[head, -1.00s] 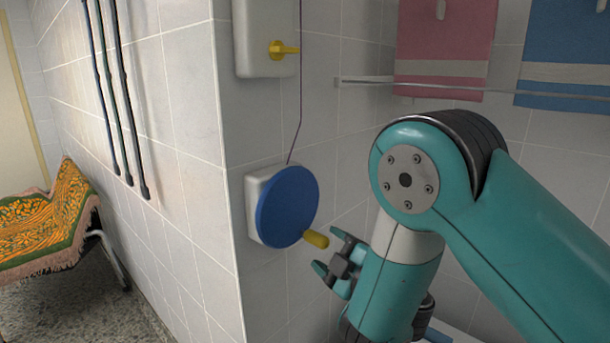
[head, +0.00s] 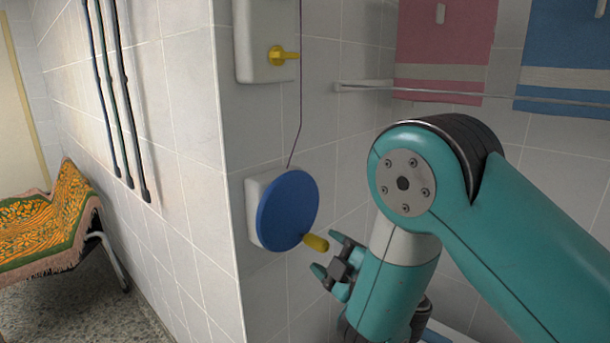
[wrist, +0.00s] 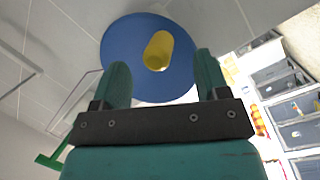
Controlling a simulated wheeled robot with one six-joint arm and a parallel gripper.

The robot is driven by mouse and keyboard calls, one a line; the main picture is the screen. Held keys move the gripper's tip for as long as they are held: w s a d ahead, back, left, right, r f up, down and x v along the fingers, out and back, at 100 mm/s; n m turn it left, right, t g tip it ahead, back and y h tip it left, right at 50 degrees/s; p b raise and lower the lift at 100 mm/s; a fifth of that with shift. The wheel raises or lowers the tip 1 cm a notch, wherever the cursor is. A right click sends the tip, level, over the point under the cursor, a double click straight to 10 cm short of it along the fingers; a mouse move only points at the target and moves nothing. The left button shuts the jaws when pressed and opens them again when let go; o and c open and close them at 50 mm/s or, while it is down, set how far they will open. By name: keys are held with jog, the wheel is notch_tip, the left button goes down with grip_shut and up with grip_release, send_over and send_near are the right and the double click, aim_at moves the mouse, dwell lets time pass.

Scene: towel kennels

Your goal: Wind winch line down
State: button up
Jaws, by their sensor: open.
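The winch is a blue disc (head: 287,211) on a pale wall box (head: 253,207), with a yellow handle (head: 315,242) sticking out at its lower right. A thin dark line (head: 299,110) runs up the wall from it. My gripper (head: 327,254) is open, just right of and a little below the handle in the head view. In the wrist view the blue disc (wrist: 125,40) lies ahead, and the yellow handle (wrist: 158,50) shows between the two fingers (wrist: 162,78). The fingers do not appear to touch the handle.
A white box with a yellow lever (head: 283,55) is above the winch. A towel rail (head: 450,93) with pink (head: 445,45) and blue (head: 565,50) towels is at right. Dark rods (head: 122,110) hang on the left wall, beside a seat with an orange patterned cloth (head: 45,225).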

aim_at(315, 242)
jog(key=shift+r+p+x, duration=0.25)
jog(key=shift+p+x, duration=1.05)
jog(key=shift+p, duration=1.3)
jog(key=w+p, duration=0.1)
jog(key=p, duration=0.2)
jog(key=shift+a, duration=0.35)
jog(key=shift+p, duration=0.65)
jog(key=p, duration=0.3)
jog(key=shift+w+a+p, duration=0.25)
jog(key=shift+w+p, duration=0.05)
jog(key=p, duration=0.3)
jog(key=shift+w+f, duration=0.15)
jog(key=shift+f, duration=0.1)
jog(key=shift+a, duration=0.1)
jog(key=c, duration=1.2)
jog(key=o, duration=1.2)
